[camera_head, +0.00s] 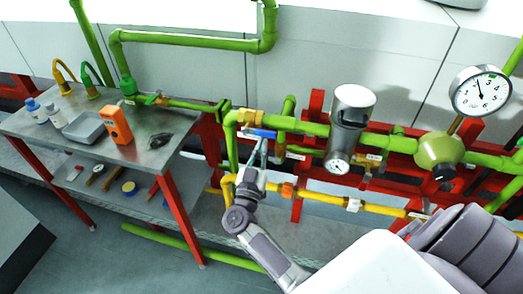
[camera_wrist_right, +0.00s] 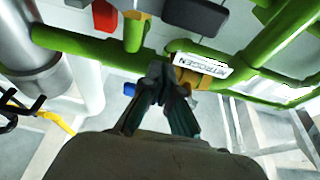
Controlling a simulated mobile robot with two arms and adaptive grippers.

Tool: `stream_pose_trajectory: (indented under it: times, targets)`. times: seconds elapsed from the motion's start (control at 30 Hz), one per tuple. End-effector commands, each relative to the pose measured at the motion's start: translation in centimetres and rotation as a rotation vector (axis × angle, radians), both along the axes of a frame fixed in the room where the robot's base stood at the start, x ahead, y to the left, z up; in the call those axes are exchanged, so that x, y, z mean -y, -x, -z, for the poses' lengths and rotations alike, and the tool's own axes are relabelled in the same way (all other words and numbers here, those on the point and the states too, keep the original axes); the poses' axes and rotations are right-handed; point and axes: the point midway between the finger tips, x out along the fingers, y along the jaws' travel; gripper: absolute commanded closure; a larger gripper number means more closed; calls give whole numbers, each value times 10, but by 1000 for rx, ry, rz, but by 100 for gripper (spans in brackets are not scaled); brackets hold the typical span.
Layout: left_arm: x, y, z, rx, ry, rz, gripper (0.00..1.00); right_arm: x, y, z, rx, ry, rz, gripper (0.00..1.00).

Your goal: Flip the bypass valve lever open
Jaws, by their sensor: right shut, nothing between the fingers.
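A blue lever (camera_head: 262,134) lies roughly along the green pipe (camera_head: 300,126) just right of a brass valve body (camera_head: 247,118). My right gripper (camera_head: 259,147) is shut and empty. Its fingertips are right at the lever from below in the head view; I cannot tell whether they touch. In the right wrist view the gripper (camera_wrist_right: 163,82) points up at the pipe, and a blue end of the lever (camera_wrist_right: 129,89) shows left of the fingers. The fingers hide the rest of it. The brass body (camera_wrist_right: 190,78) sits beside a "NITROGEN" label (camera_wrist_right: 203,66). My left gripper is not in view.
A metal table (camera_head: 60,140) with an orange meter (camera_head: 115,125) and bottles stands at left.

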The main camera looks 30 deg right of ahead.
Motion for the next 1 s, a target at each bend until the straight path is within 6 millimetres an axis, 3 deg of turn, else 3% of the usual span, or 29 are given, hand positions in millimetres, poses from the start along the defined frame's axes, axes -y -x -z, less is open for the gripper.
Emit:
stream_pose_trajectory:
  times: [0.03, 0.33, 0.53, 1.0]
  targets:
    - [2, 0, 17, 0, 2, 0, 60, -1, 2, 19, -5, -1, 0, 100]
    - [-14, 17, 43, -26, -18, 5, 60, -3, 9, 40, -3, 0, 5, 100]
    - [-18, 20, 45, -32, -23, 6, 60, -4, 10, 41, -3, 0, 6, 100]
    - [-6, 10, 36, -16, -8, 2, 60, -4, 8, 40, -28, 19, 7, 100]
